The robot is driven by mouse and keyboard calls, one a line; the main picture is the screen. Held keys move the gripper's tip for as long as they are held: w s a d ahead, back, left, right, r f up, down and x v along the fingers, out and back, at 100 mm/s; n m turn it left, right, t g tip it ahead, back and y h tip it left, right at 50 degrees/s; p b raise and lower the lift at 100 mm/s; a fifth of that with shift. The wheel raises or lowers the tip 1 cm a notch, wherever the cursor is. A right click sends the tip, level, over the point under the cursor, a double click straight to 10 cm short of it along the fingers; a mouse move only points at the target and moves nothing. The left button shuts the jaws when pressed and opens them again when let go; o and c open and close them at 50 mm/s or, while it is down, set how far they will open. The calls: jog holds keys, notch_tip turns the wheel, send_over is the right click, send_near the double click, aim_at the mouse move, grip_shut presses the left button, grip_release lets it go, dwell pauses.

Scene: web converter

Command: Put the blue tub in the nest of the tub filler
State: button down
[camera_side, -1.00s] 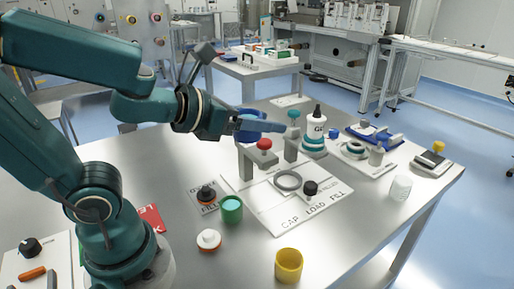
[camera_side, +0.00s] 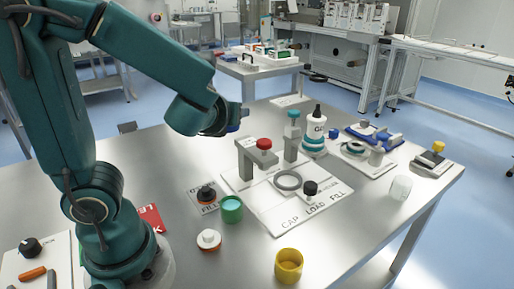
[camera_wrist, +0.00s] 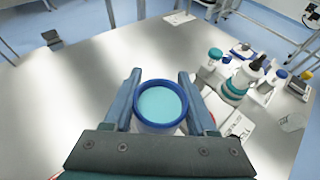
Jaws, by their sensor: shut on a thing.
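My gripper (camera_wrist: 160,88) is shut on the blue tub (camera_wrist: 160,122) in the wrist view, with one finger on each side. The tub has a dark blue rim and a light cyan inside, and is held above the bare table. In the side view, my wrist hides the tub and most of the gripper. The tub filler (camera_side: 262,209) is a white plate marked CAP, LOAD and FILL, to the right of my wrist. A grey ring, which looks like its nest (camera_side: 288,181), lies on it and appears empty.
A green tub (camera_side: 231,210), a yellow tub (camera_side: 288,266) and a white-and-orange cap (camera_side: 208,240) stand at the front. A teal-topped post (camera_side: 292,133) and a white bottle (camera_side: 315,132) stand behind the nest. The table (camera_side: 150,160) left of the filler is mostly clear.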

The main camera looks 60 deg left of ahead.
jog(key=s+a+f+n+g+y, duration=0.3)
jog(key=s+a+f+n+g, duration=0.2)
jog(key=s+a+n+g, duration=0.15)
jog(key=n+g, duration=0.7)
jog(key=g, duration=0.1)
send_over(166, 192)
jog(key=shift+m, duration=0.25)
notch_tip(166, 192, down, 7)
jog(key=shift+s+d, duration=0.1)
jog(key=shift+f, duration=3.6)
jog(key=shift+h, duration=0.3)
jog(key=shift+c, duration=1)
grip_release()
jog(key=shift+f, duration=0.1)
